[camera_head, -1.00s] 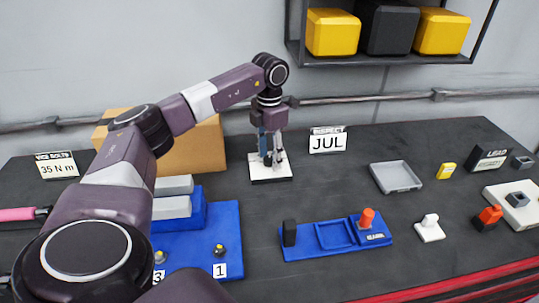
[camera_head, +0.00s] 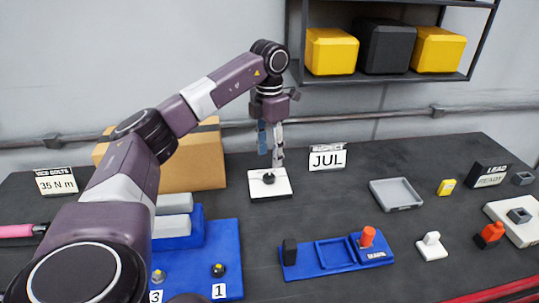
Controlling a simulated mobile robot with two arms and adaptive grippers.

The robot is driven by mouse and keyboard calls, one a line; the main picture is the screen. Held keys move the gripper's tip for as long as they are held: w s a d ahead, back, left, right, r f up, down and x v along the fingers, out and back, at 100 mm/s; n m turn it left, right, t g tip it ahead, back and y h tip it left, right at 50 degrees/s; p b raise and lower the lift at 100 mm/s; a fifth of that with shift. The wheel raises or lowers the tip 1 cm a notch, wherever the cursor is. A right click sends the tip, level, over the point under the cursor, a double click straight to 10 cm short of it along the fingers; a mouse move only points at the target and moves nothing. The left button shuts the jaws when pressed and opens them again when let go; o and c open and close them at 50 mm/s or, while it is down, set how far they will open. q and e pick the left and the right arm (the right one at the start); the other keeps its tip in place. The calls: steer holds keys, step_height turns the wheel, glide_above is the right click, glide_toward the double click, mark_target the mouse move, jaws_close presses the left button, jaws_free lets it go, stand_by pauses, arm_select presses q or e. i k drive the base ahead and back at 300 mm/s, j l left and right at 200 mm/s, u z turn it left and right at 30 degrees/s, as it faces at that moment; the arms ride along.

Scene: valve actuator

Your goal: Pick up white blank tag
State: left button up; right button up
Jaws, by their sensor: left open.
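A small white plate with a white upright knob (camera_head: 432,246) lies on the dark bench at the right; no marking shows on it. A larger white square plate (camera_head: 284,190) with a black knob (camera_head: 269,178) lies near the middle back. I cannot tell for sure which piece is the blank tag; the small white one looks most like it. My left gripper (camera_head: 271,157) points down, open and empty, just above the black knob and apart from it. My right gripper is not in view.
A blue tray (camera_head: 333,254) with a red-orange knob is at the front middle, left of the small white piece. A grey tray (camera_head: 396,194), a yellow block (camera_head: 446,187) and a red-and-black piece (camera_head: 489,235) surround it. A shelf (camera_head: 385,77) hangs above.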

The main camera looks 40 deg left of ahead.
mark_target(430, 248)
steer(key=k+l, duration=0.55)
steer(key=l, duration=0.2)
steer(key=k+l, duration=0.6)
steer(key=l, duration=0.1)
